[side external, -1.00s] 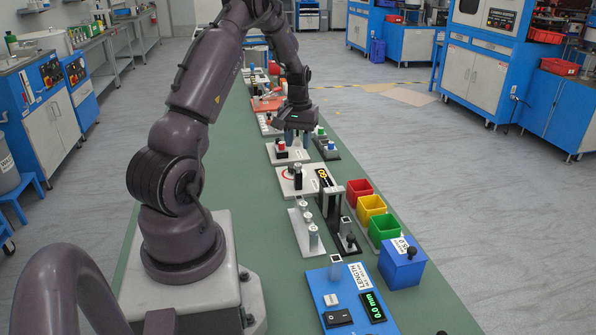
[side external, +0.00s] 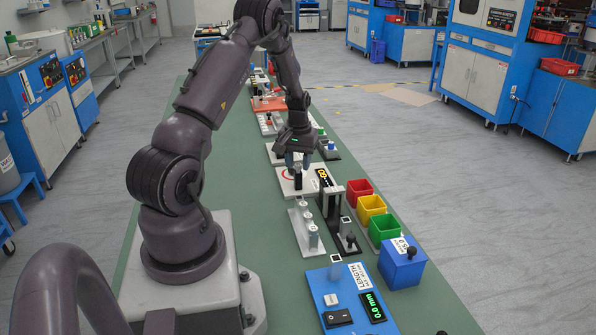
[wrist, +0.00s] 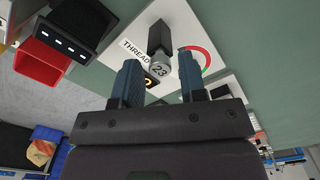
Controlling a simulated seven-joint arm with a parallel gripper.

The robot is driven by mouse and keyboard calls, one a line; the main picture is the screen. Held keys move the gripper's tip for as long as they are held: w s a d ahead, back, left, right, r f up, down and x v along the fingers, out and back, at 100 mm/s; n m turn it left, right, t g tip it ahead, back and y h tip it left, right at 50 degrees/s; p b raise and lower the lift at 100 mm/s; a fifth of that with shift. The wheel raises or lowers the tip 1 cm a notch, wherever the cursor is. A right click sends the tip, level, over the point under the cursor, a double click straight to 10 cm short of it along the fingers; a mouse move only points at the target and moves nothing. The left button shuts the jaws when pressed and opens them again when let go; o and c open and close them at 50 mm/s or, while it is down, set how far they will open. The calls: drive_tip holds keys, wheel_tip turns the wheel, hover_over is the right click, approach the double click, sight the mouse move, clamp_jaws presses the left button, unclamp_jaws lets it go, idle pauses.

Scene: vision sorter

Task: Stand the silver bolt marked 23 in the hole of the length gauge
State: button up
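The silver bolt marked 23 (wrist: 160,69) shows its round head in the wrist view, at a dark post (wrist: 160,36) on the white THREAD plate. In the side view it is largely hidden by my fingers. My gripper (side external: 298,163) is open just above this post, pointing down; in the wrist view its blue fingers (wrist: 159,72) are apart, one on each side of the bolt's head. I cannot tell whether the tips reach down beside it. The blue length gauge (side external: 321,290), labelled LENGTH and reading 0.0 mm, stands near the front of the bench.
A white rack (side external: 301,238) with several silver bolts and a dark stand (side external: 334,217) lie between the THREAD plate and the gauge. Red (side external: 359,194), yellow (side external: 371,208) and green (side external: 384,228) bins and a blue block (side external: 402,266) line the right side.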

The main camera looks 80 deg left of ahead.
sight(298, 165)
drive_tip(key=shift+c, duration=0.4)
clamp_jaws()
drive_tip(key=shift+r, duration=3.15)
